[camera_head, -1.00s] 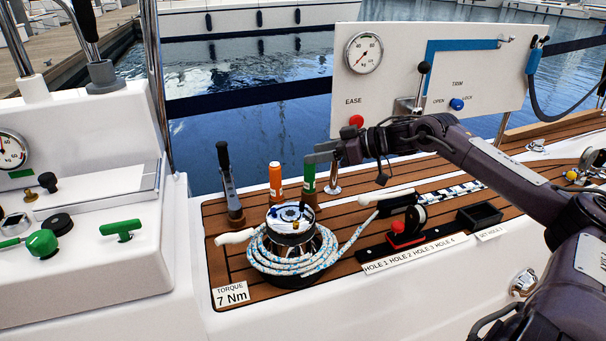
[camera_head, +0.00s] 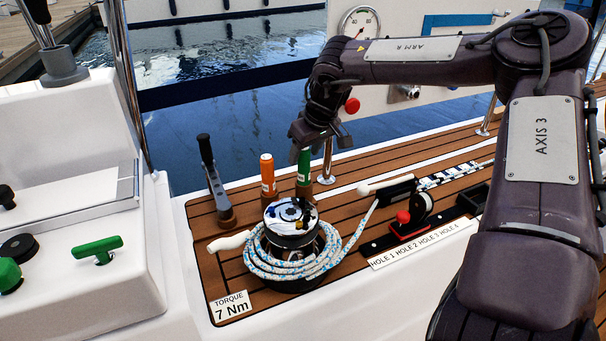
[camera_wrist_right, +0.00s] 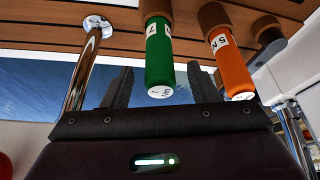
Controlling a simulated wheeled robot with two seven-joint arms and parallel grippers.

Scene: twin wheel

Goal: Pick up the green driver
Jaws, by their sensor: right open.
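The green driver (camera_head: 304,168) stands upright in a brown holder on the teak deck, behind the winch. My right gripper (camera_head: 319,147) is at its top end in the head view, open, and its fingers partly overlap the driver there. In the right wrist view the green driver (camera_wrist_right: 159,52) shows between and beyond the two dark fingers of the open gripper (camera_wrist_right: 157,87), with its pale end toward the camera. I cannot tell whether a finger touches it. My left gripper is not in view.
A black-handled lever (camera_head: 212,175) is further left. The rope-wound winch (camera_head: 290,250) stands in front. A steel post (camera_head: 327,160) is close right.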

